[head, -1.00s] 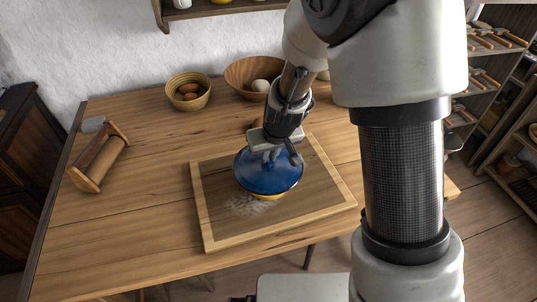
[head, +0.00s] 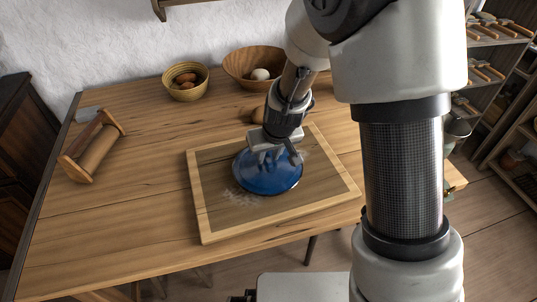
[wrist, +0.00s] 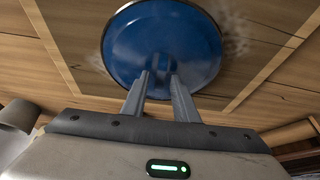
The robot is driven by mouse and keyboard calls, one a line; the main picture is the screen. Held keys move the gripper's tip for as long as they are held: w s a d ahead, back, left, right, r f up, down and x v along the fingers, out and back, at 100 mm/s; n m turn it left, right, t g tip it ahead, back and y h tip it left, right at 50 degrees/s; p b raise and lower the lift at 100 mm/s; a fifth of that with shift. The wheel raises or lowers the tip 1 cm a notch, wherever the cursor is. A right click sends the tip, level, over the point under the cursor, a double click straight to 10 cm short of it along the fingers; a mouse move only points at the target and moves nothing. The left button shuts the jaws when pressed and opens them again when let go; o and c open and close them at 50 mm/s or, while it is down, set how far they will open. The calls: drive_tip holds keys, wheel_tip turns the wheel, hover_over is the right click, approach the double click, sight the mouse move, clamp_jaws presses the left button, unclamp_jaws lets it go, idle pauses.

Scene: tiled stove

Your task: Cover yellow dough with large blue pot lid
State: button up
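The large blue pot lid (head: 268,182) lies over the wooden board on the table, and its blue top fills the upper middle of the wrist view (wrist: 160,32). My gripper (head: 280,157) is above the lid, pointing down. I cannot tell whether the lid's rim touches the board.
The framed board (head: 215,215) has white flour around the lid. A wooden roller stand (head: 93,147) is at the left. A yellow bowl with eggs (head: 186,92) and a wooden bowl (head: 240,72) stand at the back. The table's front left is clear.

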idle(0.3)
drive_tip(key=p+v, duration=0.5)
drive_tip(key=v, duration=1.2)
drive_tip(key=shift+r, duration=0.2)
